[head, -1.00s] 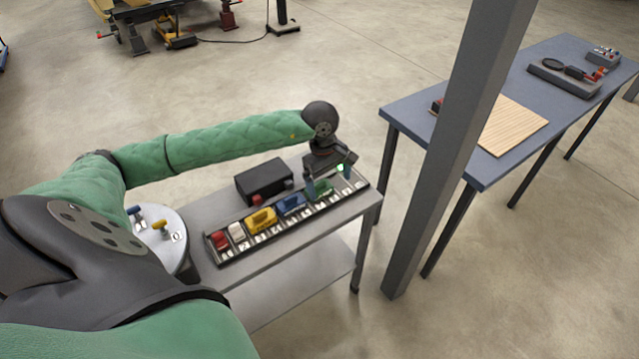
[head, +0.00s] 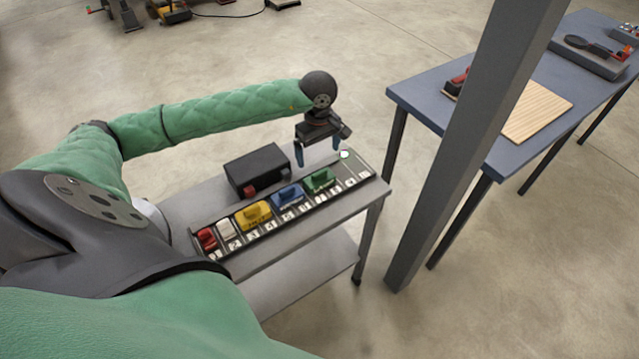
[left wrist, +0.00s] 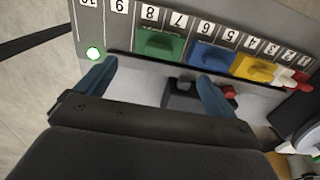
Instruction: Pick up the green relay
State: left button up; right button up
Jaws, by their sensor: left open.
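The green relay (head: 321,180) sits in the numbered strip on the cart, right of the blue relay (head: 288,197). In the left wrist view the green relay (left wrist: 158,43) stands by the label 8. My left gripper (head: 318,151) is open and empty, with blue fingers pointing down, above and just behind the strip near the green relay. In the left wrist view the relay lies beyond the gap between the fingertips (left wrist: 156,72), apart from them. My right gripper is not in view.
A black box (head: 257,170) stands behind. A grey post (head: 455,150) and blue table (head: 430,110) stand right.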

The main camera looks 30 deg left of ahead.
aim_at(320, 172)
pick_arm(q)
notch_tip(320, 172, down, 4)
jog(key=b, duration=0.2)
jog(key=shift+s+r+b, duration=0.1)
jog(key=shift+r+b, duration=0.1)
jog(key=shift+b, duration=0.1)
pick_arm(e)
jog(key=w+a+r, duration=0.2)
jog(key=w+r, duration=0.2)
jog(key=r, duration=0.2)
pick_arm(q)
jog(key=shift+d+f+p, duration=0.15)
jog(key=shift+f+p, duration=0.45)
jog(key=shift+f, duration=0.5)
notch_tip(320, 172, down, 4)
jog(key=p, duration=0.3)
jog(key=shift+r, duration=0.1)
jog(key=shift+f, duration=0.8)
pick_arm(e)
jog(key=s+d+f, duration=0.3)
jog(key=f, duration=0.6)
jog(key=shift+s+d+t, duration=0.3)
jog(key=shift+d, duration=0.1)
pick_arm(q)
jog(key=c, duration=0.8)
jog(key=shift+w+r, duration=0.15)
jog(key=shift+w, duration=0.05)
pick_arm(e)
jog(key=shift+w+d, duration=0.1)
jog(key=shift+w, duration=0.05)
